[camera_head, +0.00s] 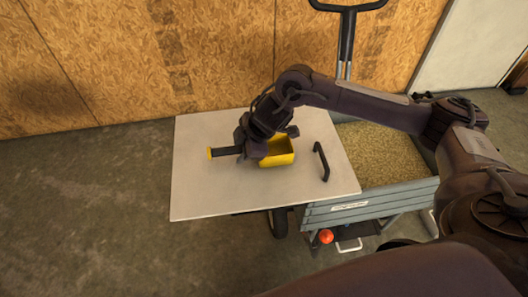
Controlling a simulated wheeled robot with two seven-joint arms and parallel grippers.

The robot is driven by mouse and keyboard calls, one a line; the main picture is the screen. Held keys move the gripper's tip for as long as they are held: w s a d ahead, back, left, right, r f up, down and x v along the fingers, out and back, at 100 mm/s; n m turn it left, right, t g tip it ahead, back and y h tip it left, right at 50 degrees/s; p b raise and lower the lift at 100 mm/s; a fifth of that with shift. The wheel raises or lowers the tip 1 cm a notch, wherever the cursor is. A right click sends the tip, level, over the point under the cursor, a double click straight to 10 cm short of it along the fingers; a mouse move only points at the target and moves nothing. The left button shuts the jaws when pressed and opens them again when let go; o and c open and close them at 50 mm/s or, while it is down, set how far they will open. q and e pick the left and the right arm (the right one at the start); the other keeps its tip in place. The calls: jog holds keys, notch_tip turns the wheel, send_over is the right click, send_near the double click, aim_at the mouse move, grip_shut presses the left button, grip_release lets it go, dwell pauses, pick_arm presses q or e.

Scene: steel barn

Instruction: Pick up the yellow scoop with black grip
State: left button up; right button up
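The yellow scoop (283,159) lies on the white board (205,190), its open yellow bin to the right and its black grip (228,151) with a yellow end cap to the left. My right gripper (258,158) is over the scoop where the grip meets the bin. It hides that joint. The fingers are dark and partly hidden by the wrist, so whether they are open or closed around the grip does not show. My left gripper does not show.
A black handle (321,162) stands up on the board's right side. A cart bin (380,155) full of grain-like material is to the right, with a black push handle (347,30) behind it. A particle-board wall (120,60) closes off the back. Concrete floor (90,220) is free at left.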

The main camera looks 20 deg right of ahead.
jog(key=c, duration=0.6)
jog(key=shift+c, duration=0.2)
jog(key=shift+r, duration=0.15)
